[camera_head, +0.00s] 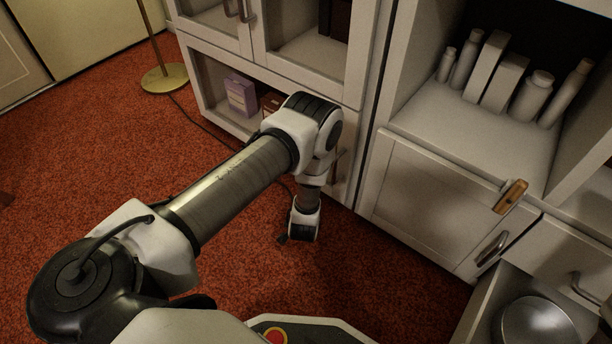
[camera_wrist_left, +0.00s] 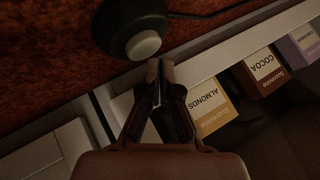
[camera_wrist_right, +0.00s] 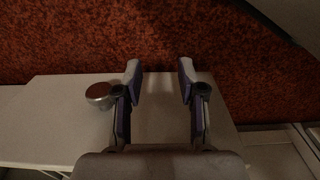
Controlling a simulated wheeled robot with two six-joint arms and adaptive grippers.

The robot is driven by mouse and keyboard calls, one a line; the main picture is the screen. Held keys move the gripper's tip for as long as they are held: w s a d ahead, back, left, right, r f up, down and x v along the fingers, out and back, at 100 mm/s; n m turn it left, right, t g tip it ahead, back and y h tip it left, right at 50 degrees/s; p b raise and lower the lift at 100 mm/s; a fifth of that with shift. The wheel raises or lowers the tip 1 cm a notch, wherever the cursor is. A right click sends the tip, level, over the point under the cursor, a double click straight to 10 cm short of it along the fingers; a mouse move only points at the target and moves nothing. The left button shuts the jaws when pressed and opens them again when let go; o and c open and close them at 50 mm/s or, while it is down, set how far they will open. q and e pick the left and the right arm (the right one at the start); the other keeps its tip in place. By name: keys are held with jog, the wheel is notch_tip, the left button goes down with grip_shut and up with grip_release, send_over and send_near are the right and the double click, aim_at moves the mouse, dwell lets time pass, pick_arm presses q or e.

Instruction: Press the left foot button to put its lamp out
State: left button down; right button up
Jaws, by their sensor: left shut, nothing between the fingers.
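The foot button is a black round housing (camera_wrist_left: 130,22) with a pale round cap (camera_wrist_left: 143,45), on the red carpet in the left wrist view, with a dark cord running off it. My left gripper (camera_wrist_left: 160,72) is shut and empty; in that picture its fingertips appear just below the cap. I cannot tell whether they touch. In the head view the left gripper (camera_head: 284,239) points down near the cabinet, and my arm hides the button. A lamp's brass base and pole (camera_head: 164,77) stand at the upper left; its head is out of view. My right gripper (camera_wrist_right: 159,70) is open and empty.
White cabinets (camera_head: 430,200) line the right side, with bottles on a shelf and an open drawer holding a metal bowl (camera_head: 537,322). Almonds (camera_wrist_left: 208,107) and cocoa (camera_wrist_left: 263,70) boxes sit in the low compartment.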

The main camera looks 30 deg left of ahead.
dwell(0.5)
pick_arm(q)
jog(key=shift+f+b, duration=0.3)
jog(key=shift+f, duration=0.25)
jog(key=shift+r+p, duration=0.5)
jog(key=shift+r, duration=0.05)
notch_tip(320, 180, up, 6)
jog(key=p, duration=0.5)
jog(key=shift+r, duration=0.15)
